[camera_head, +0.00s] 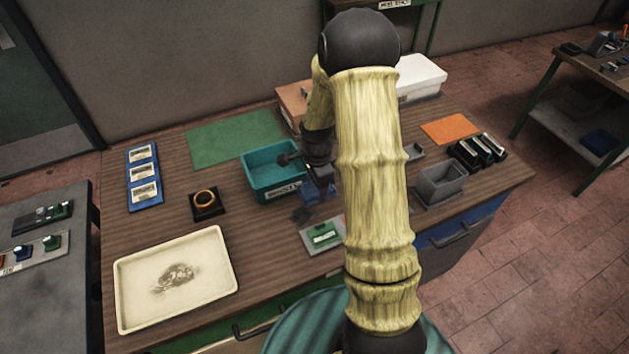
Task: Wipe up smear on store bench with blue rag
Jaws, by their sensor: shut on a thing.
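My gripper (318,175) hangs over the bench (225,222), at the right end of the teal bin, partly hidden by my own arm. It is shut on a small blue piece that looks like the blue rag (316,193), which hangs just below the fingers. Whether the rag touches the bench top is unclear. A dark smudge (301,214) shows on the wood just below and left of the rag; I cannot tell smear from shadow. A grey-brown smeared patch (175,278) also lies inside the cream tray (130,312) at the front left.
The teal bin (262,190) stands left of my gripper. A green-and-grey block (323,236) lies in front. A ring on a black stand (205,203) and a blue card strip (144,177) are at left. A grey box (440,184) is at right. Bare wood lies around the ring stand.

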